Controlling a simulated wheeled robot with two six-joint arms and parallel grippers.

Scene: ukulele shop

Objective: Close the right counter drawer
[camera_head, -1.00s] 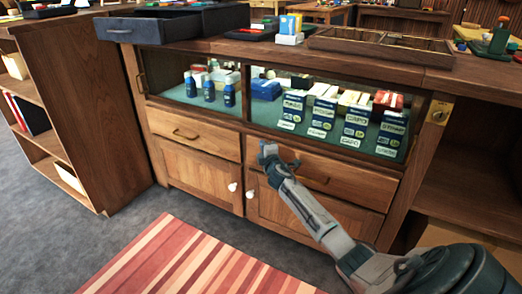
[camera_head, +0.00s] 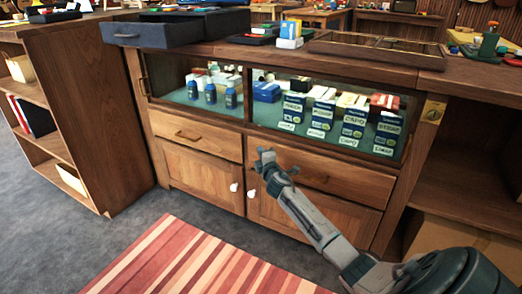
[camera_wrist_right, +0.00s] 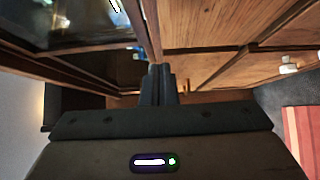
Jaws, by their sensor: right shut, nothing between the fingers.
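The right counter drawer (camera_head: 350,185) is a wooden front with a dark handle, below the right part of the glass case. It looks about flush with the counter, but I cannot tell whether a small gap remains. My right gripper (camera_head: 265,156) is shut and empty in front of the drawer's left end; contact cannot be told. In the right wrist view, the shut fingers (camera_wrist_right: 158,84) point along the wooden counter front (camera_wrist_right: 210,25). My left gripper is not in view.
The left drawer (camera_head: 196,134) looks shut. Cupboard doors with white knobs (camera_head: 234,187) are below. A striped rug (camera_head: 200,262) covers the floor in front.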

